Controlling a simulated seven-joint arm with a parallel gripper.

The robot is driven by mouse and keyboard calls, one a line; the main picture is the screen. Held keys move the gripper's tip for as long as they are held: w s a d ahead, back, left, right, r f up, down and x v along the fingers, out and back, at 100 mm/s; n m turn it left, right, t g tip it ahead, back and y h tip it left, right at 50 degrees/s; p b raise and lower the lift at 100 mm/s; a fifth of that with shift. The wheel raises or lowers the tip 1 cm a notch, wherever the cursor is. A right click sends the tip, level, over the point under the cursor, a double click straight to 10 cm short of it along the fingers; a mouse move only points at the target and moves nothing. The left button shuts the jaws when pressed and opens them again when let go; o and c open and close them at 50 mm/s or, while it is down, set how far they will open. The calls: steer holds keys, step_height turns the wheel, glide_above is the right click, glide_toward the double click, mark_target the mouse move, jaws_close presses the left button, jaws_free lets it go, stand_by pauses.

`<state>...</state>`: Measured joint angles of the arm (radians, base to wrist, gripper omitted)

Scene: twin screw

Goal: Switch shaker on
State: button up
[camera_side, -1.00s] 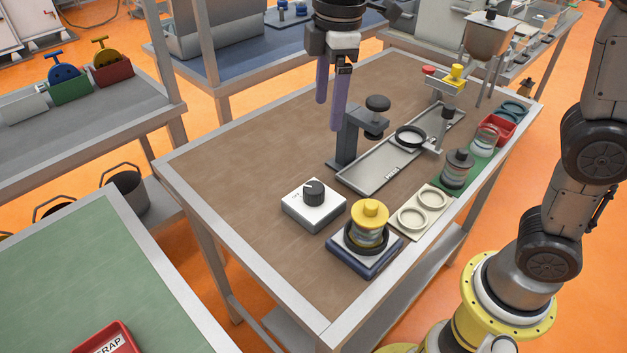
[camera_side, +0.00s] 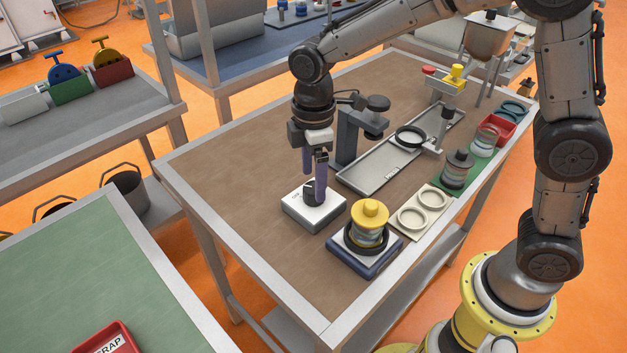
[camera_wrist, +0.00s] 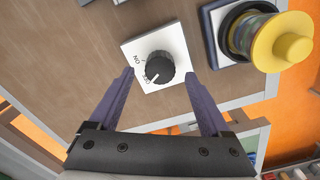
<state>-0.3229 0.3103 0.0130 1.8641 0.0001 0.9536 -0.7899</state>
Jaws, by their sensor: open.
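A white switch box (camera_side: 303,213) with a black rotary knob (camera_side: 309,190) sits on the brown table. In the wrist view the knob (camera_wrist: 159,69) shows on the white box (camera_wrist: 139,48), with ON and OFF printed beside it; its white mark points to the OFF side. The shaker (camera_side: 364,250) is a dark blue base holding a jar with a yellow lid (camera_side: 370,213). My gripper (camera_side: 314,187) is open, its purple fingers pointing down at the knob, one on either side of it. Whether they touch it I cannot tell.
A cream plate with two rings (camera_side: 424,209) lies to the right of the shaker. A dark stand (camera_side: 347,140) and a grey tray (camera_side: 370,175) are behind the box. The table left of the box is clear.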

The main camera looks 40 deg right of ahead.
steer(key=shift+f, duration=1)
jaws_close()
